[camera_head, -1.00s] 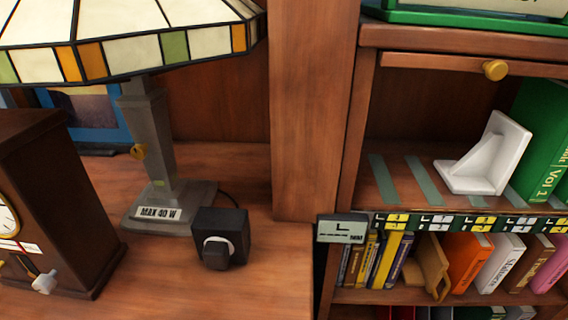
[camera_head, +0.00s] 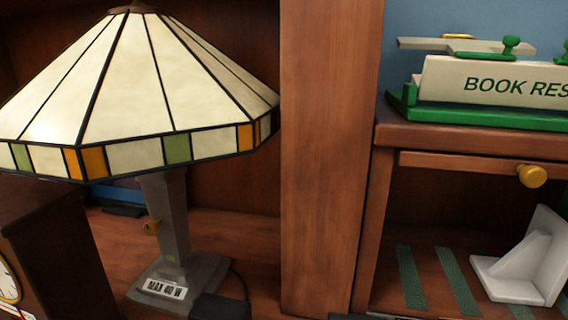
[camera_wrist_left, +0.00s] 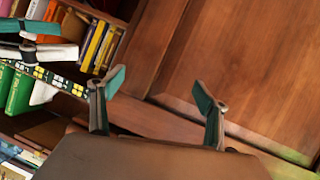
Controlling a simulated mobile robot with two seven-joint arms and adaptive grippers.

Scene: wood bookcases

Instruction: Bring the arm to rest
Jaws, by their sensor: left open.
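My left gripper (camera_wrist_left: 158,100) shows in the left wrist view with its two green-tipped fingers spread wide and nothing between them. A wooden panel (camera_wrist_left: 240,70) lies beyond it, and bookshelves are at the upper left of that view. Neither of my grippers shows in the head view.
In the head view a stained-glass lamp (camera_head: 140,95) stands at left beside a dark wooden clock (camera_head: 62,250). A wooden post (camera_head: 328,150) divides it from the bookcase, which holds a white bookend (camera_head: 525,262).

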